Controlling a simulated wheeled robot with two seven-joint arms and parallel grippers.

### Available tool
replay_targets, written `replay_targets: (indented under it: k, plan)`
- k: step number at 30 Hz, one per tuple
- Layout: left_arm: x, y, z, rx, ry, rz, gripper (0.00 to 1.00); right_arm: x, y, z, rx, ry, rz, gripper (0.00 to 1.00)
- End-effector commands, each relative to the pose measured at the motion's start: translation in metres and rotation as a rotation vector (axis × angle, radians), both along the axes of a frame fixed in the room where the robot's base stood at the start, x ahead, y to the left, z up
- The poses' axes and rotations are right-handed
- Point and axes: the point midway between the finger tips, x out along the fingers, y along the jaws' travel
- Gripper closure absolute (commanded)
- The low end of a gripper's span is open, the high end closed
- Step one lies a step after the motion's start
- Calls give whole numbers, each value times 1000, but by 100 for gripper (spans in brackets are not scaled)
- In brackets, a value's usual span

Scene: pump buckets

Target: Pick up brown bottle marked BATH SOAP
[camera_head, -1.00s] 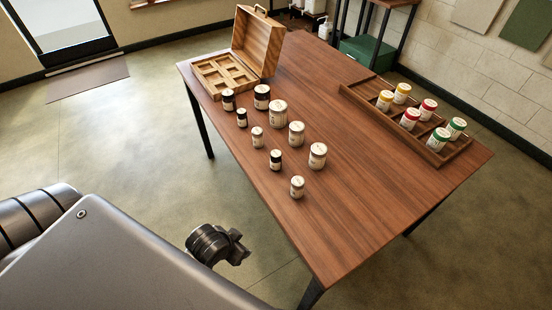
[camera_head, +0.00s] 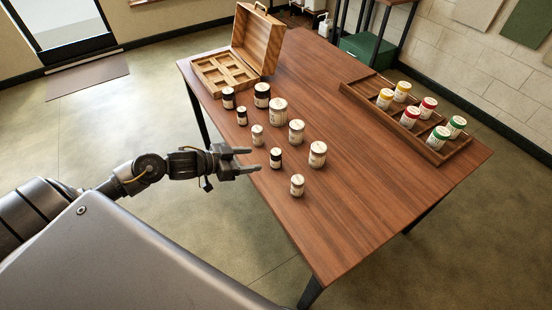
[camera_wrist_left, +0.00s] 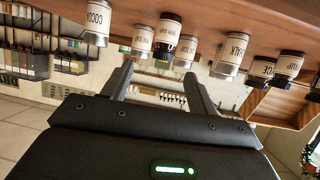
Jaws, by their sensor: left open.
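My left gripper (camera_head: 251,160) is open and empty at the near left edge of the wooden table. Its two fingers point toward a small dark jar (camera_head: 276,158) and a small light jar (camera_head: 257,135). In the left wrist view the open fingers (camera_wrist_left: 158,72) show below a row of jars that hang upside down in the picture. One white jar (camera_wrist_left: 97,22) there reads COCOA; other labels are only partly readable. My right gripper is not in view.
The table (camera_head: 370,210) holds several labelled jars, an open wooden box (camera_head: 258,45) and a wooden tray (camera_head: 450,152) of jars with coloured bands. Behind it stand a dark shelf, a green bin (camera_head: 362,47) and a white bottle (camera_head: 324,27). The table's front right is bare.

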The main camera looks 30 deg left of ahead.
Motion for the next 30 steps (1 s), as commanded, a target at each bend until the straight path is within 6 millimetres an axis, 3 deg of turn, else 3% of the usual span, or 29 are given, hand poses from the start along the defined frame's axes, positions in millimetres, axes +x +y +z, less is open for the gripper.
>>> replay_targets:
  k: [4, 13, 22, 30]
  plan:
    - [6, -3, -1, -4, -2, 1, 41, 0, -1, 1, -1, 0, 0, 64]
    - [38, -26, -18, -3, -1, 1, 41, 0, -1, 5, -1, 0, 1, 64]
    - [48, -32, -23, -2, -1, 0, 41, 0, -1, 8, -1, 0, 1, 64]
    - [79, -47, -38, -3, -1, 1, 41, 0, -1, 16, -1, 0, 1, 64]
